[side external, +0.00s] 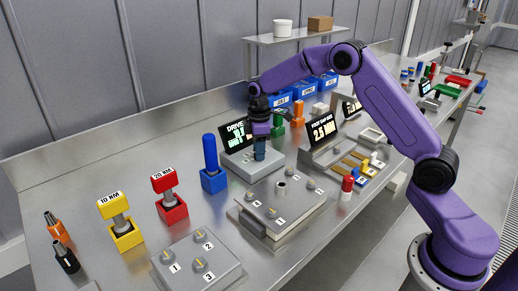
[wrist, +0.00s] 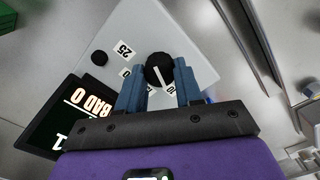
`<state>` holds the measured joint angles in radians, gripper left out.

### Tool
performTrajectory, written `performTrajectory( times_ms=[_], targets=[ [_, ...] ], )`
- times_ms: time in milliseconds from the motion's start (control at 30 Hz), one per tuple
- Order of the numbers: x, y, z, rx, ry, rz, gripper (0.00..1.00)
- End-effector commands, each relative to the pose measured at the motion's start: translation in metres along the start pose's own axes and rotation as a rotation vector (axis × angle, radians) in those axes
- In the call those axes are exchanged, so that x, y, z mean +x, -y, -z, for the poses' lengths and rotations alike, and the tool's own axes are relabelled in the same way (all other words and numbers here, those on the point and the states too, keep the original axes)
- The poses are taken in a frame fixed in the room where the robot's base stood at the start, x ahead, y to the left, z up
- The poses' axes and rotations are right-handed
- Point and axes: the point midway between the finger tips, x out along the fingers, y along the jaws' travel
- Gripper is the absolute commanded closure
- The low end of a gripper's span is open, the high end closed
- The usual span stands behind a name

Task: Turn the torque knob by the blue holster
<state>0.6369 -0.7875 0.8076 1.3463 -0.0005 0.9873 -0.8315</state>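The torque knob (wrist: 159,69) is round and black with a white pointer line. It sits on a light grey panel (wrist: 120,28) with number labels, one reading 25. In the wrist view my gripper (wrist: 163,72) has its blue fingers on either side of the knob, with no clear gap at either side. In the side view my gripper (side external: 260,150) is down at the grey driver box (side external: 236,167), and the knob is hidden there. The blue holster (side external: 213,180) stands just left of that box, with a blue handle upright in it.
A smaller black knob (wrist: 99,58) is on the same panel. Red (side external: 171,208) and yellow (side external: 124,237) holsters stand left. A grey fixture (side external: 285,205) is in front.

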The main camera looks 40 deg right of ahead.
Motion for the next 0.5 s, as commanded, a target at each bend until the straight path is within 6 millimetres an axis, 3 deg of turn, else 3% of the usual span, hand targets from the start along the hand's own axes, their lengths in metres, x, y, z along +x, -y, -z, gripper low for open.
performTrajectory(
  times_ms=[500],
  targets=[
    [-0.0011,0.0005,0.0010,0.125,-0.001,0.001,0.95]
  ],
)
